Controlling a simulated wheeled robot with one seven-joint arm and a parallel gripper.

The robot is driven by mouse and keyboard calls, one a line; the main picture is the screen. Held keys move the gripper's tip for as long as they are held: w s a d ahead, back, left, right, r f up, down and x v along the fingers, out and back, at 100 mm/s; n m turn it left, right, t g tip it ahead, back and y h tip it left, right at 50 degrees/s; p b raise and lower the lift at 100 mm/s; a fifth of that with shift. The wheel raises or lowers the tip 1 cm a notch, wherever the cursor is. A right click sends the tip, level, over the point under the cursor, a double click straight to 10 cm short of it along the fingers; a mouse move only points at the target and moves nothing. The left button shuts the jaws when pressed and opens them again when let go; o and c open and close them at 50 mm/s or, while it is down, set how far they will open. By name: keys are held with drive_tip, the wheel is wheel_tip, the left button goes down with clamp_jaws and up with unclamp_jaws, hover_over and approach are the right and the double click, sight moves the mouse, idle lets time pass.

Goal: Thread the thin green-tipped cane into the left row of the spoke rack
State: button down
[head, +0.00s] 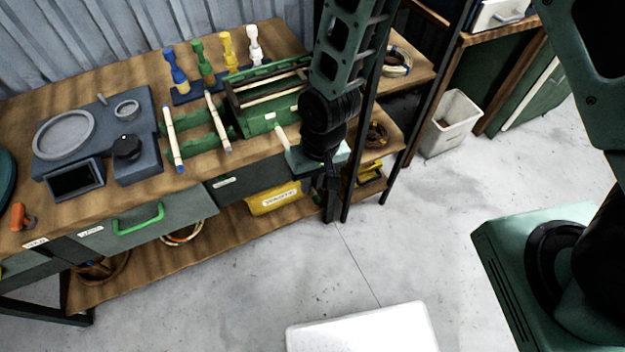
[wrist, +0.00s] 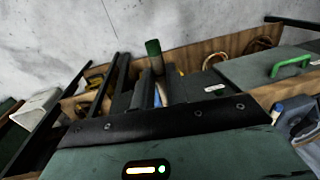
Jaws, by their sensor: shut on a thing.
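My gripper (head: 332,188) is in front of the bench's front edge at its right end. In the wrist view its fingers (wrist: 152,95) are shut on a cane with a dark green tip (wrist: 153,47), which points away from my palm. In the head view the held part is hidden by my gripper. A pale stick (head: 282,138) shows just left of my gripper; I cannot tell whether it belongs to the held cane. The green slotted frame (head: 262,122), seemingly the spoke rack, stands on the bench left of my arm, partly covered by it.
Two pale canes (head: 173,140) lie across a green cradle (head: 205,139). Blue, green, yellow and white posts (head: 228,50) stand behind. A grey machine (head: 137,150) is at left. Dark uprights (head: 364,125) stand close to my gripper.

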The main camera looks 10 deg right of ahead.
sight(288, 143)
drive_tip(key=shift+w+a+f, duration=0.1)
drive_tip(key=shift+w+a, duration=0.05)
drive_tip(key=shift+w, duration=0.3)
drive_tip(key=shift+w, duration=0.1)
drive_tip(key=shift+w+a, duration=0.25)
drive_tip(key=shift+w, duration=0.55)
drive_tip(key=shift+w+a, duration=0.2)
drive_tip(key=shift+w, duration=0.6)
drive_tip(key=shift+w, duration=0.1)
drive_tip(key=shift+w+a, duration=0.3)
drive_tip(key=shift+w, duration=0.6)
drive_tip(key=shift+w+a, duration=0.3)
drive_tip(key=shift+w, duration=0.6)
drive_tip(key=shift+w, duration=0.1)
drive_tip(key=shift+w+a, duration=0.15)
drive_tip(key=shift+w, duration=0.4)
drive_tip(key=shift+w+a+b, duration=0.15)
drive_tip(key=shift+w+a, duration=0.05)
drive_tip(key=shift+w, duration=0.45)
drive_tip(key=shift+w+a+b, duration=0.15)
drive_tip(key=shift+w, duration=0.45)
drive_tip(key=shift+w, duration=0.1)
